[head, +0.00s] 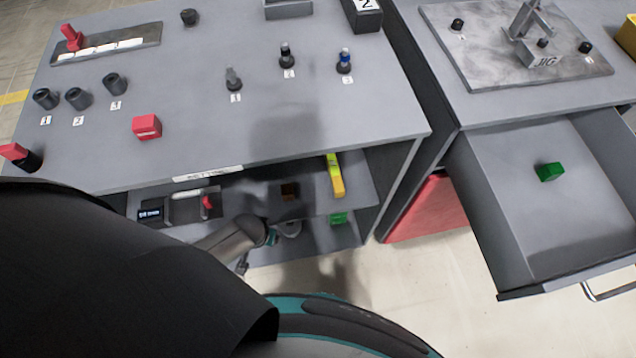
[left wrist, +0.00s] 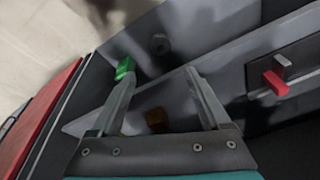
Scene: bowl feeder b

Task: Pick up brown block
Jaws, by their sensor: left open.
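The brown block (head: 289,191) sits on the shelf under the left table's top, in shadow. It also shows in the left wrist view (left wrist: 157,119), dark orange-brown, low between my two fingers in the picture. My left gripper (head: 288,229) is at the shelf's front, just below the block in the head view. In the left wrist view my left gripper (left wrist: 160,74) has its fingers spread wide with nothing held. The contact between fingers and shelf is too unclear to tell. My right gripper is not in view.
A yellow bar (head: 335,175) lies right of the block, with a green block (head: 338,217) below it. A device with a red handle (head: 207,202) stands to the left. The tabletop edge (head: 300,157) overhangs the shelf. An open drawer (head: 500,185) holds another green block (head: 549,172).

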